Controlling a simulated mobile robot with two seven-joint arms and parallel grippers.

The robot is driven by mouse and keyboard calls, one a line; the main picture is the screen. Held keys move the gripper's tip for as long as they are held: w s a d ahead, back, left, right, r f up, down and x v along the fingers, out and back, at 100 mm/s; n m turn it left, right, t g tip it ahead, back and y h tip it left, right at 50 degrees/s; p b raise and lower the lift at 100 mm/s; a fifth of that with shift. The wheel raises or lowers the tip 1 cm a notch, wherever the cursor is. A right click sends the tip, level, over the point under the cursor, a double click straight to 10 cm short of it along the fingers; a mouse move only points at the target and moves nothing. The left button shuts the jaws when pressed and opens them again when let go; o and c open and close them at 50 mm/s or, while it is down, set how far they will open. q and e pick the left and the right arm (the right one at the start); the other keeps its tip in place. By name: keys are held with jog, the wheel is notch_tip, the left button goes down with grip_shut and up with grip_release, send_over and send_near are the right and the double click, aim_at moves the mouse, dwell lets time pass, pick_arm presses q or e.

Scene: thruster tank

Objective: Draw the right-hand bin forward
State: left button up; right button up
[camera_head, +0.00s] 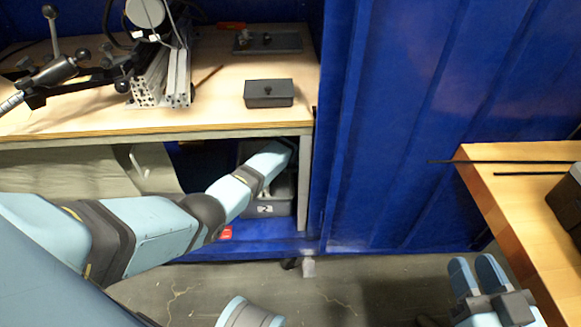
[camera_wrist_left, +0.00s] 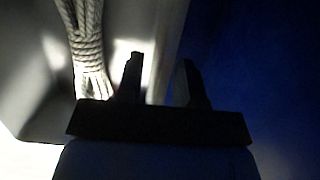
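The right-hand bin (camera_head: 266,209) is a grey bin with a light number label on its front, under the workbench at its right end. My left arm reaches over it, and the left gripper is hidden there in the head view. In the left wrist view, the left gripper (camera_wrist_left: 160,82) has its two dark fingers apart. The bin's grey wall (camera_wrist_left: 163,35) shows between them, with one finger on the inner side and the other towards the blue outside. I cannot tell if they touch the wall.
A coil of rope (camera_wrist_left: 88,45) lies inside the bin. The bench leg (camera_head: 305,185) stands close to the bin's right, beside the blue wall (camera_head: 420,120). A wooden table (camera_head: 500,215) stands at the right. The concrete floor before the bench is largely clear.

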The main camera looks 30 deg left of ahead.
pick_arm(q)
jog(key=shift+b+x, duration=0.6)
jog(key=shift+x, duration=0.65)
pick_arm(e)
jog(key=shift+w+d+r+n+t, duration=0.15)
jog(key=shift+w+d+n+t, duration=0.25)
jog(key=shift+n, duration=0.3)
pick_arm(q)
jog(key=shift+c, duration=0.5)
pick_arm(e)
jog(key=shift+a, duration=0.1)
pick_arm(q)
grip_shut()
jog(key=shift+d+r, duration=0.1)
pick_arm(e)
jog(key=shift+r, duration=0.1)
